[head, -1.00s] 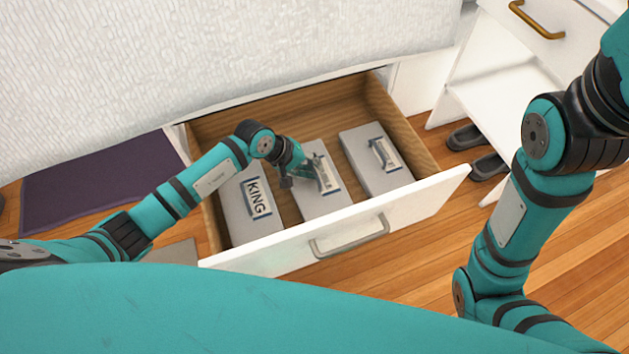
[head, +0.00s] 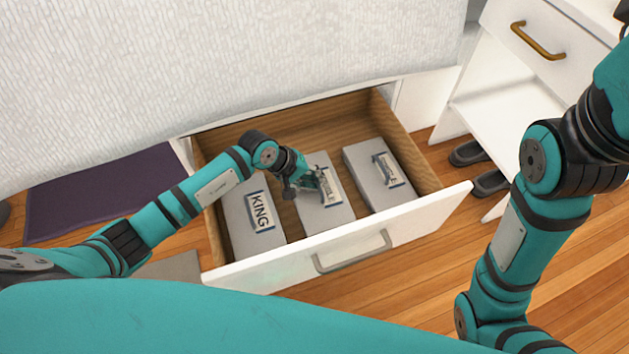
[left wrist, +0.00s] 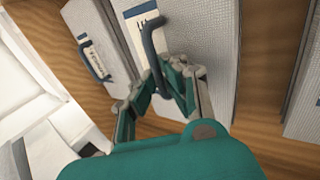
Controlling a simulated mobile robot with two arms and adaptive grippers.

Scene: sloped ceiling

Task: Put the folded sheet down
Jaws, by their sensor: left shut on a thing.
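Three grey folded sheets with white labels and dark blue loop handles lie side by side in an open drawer. The left one (head: 239,226) reads KING in the head view; the right one's (head: 365,163) label is too small to read. My left gripper (head: 312,184) is over the middle folded sheet (head: 340,213) and partly covers its label. In the left wrist view my left gripper (left wrist: 168,88) is shut around the dark handle (left wrist: 152,48) of a sheet (left wrist: 197,35). I cannot tell if that sheet touches the drawer floor. My right gripper is out of view.
The open drawer (head: 260,265) has wooden sides, a white front and a grey pull (head: 352,252). Bare drawer floor shows behind the sheets. A white nightstand (head: 510,105) with dark shoes (head: 490,182) under it stands right. A purple mat (head: 100,195) lies left.

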